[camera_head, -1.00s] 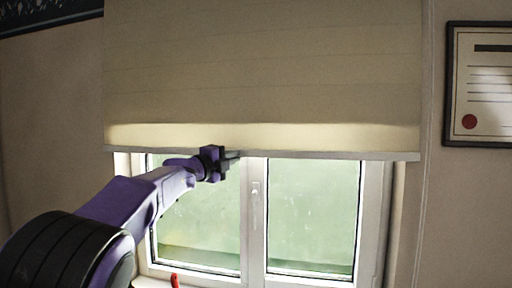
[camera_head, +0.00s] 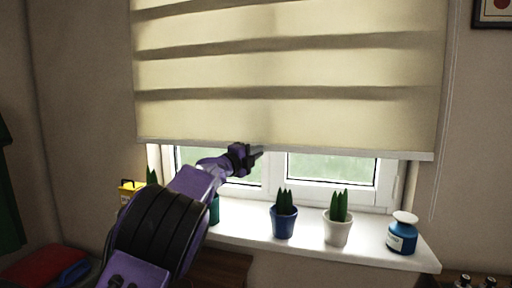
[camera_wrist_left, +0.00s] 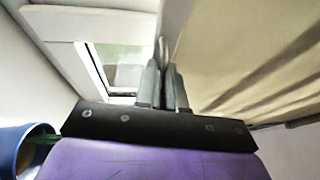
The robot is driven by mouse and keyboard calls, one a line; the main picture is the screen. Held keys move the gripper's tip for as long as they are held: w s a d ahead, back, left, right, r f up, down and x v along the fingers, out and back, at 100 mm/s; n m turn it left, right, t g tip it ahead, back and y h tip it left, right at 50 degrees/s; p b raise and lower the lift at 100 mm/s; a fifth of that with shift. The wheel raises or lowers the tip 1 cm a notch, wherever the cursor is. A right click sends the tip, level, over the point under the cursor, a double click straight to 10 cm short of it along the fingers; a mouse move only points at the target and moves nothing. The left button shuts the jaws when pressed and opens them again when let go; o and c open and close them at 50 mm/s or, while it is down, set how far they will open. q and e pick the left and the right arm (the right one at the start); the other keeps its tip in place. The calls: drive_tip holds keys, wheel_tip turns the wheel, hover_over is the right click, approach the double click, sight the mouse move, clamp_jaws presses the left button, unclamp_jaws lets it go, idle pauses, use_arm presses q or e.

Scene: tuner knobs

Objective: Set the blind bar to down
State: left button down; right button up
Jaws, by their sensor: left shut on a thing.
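The cream blind (camera_head: 285,75) hangs over the window in the head view, with its lower edge a little above the sill. The pale blind bar (camera_head: 345,153) runs along that lower edge. My left gripper (camera_head: 258,153) is at the bar near its middle and is shut on it. In the left wrist view the two fingers (camera_wrist_left: 166,88) are close together, with the bar's edge between them and the blind cloth (camera_wrist_left: 255,50) to the right. My right gripper is not in view.
The white sill (camera_head: 310,243) holds a blue pot (camera_head: 284,221), a white pot (camera_head: 338,229) and a blue bottle (camera_head: 402,236) below the bar. A yellow item (camera_head: 130,190) stands at the left. A strip of window (camera_head: 330,168) shows under the bar.

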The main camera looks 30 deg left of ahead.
use_arm(q)
wheel_tip(320, 180, down, 9)
drive_tip(key=b, duration=0.5)
drive_tip(key=shift+f, duration=0.15)
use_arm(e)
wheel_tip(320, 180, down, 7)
use_arm(q)
drive_tip(key=c, duration=1.4)
unclamp_jaws()
drive_tip(key=shift+o, duration=0.7)
drive_tip(key=shift+w+f, duration=0.1)
drive_tip(key=shift+w, duration=0.05)
drive_tip(key=s+a+f+b, duration=0.1)
drive_tip(key=s+b, duration=0.1)
drive_tip(key=s, duration=0.8)
drive_tip(key=shift+s+a, duration=0.2)
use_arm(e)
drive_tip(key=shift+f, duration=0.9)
use_arm(q)
drive_tip(key=shift+f, duration=0.1)
